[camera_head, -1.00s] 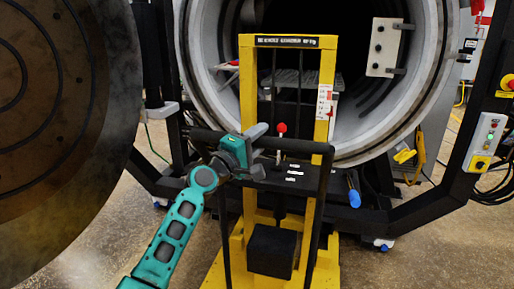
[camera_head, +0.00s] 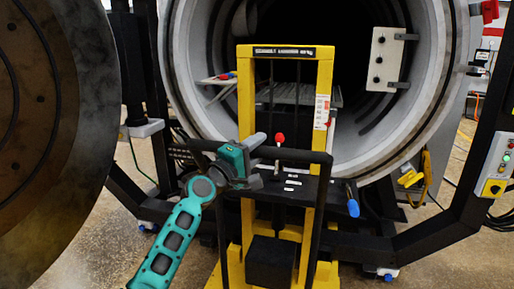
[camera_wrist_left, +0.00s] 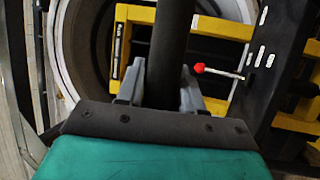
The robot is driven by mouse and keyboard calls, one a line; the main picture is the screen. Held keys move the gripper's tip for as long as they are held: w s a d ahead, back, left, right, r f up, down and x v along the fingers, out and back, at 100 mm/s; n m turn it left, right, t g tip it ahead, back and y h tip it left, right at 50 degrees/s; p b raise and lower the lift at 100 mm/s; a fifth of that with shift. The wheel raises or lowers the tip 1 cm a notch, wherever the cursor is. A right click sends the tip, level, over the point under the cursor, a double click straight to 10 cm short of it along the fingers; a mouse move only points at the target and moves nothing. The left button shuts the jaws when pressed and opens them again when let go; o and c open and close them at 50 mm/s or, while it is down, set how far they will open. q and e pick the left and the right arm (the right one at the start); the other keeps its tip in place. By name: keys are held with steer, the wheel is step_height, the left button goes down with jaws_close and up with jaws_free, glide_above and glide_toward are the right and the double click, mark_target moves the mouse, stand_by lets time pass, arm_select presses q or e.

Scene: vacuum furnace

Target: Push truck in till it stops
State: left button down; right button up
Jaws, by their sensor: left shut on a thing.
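The yellow loader truck (camera_head: 245,110) stands upright in front of the open furnace mouth (camera_head: 345,150). Its black push handle (camera_head: 300,155) crosses its near side. My left gripper (camera_head: 254,162) is shut on the handle bar left of its middle. In the left wrist view the two grey fingers (camera_wrist_left: 163,85) stand on either side of the black bar (camera_wrist_left: 172,50). A lever with a red knob (camera_head: 279,138) stands just right of the gripper. The truck's front end and how far it reaches into the furnace are hidden behind its mast. My right gripper is not in view.
The large round furnace door (camera_head: 50,130) hangs open at the left. Black frame beams (camera_head: 440,220) run on both sides of the truck. A control box (camera_head: 494,165) is at the right. Bare floor (camera_head: 450,260) shows at the lower right.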

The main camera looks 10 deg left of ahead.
arm_select(q)
steer(key=c, duration=1)
jaws_free()
steer(key=shift+f, duration=0.5)
steer(key=shift+o, duration=1)
steer(key=shift+w+r, duration=0.1)
steer(key=shift+r, duration=0.1)
steer(key=v, duration=1.3)
steer(key=shift+r+p, duration=0.15)
steer(key=shift+p, duration=0.15)
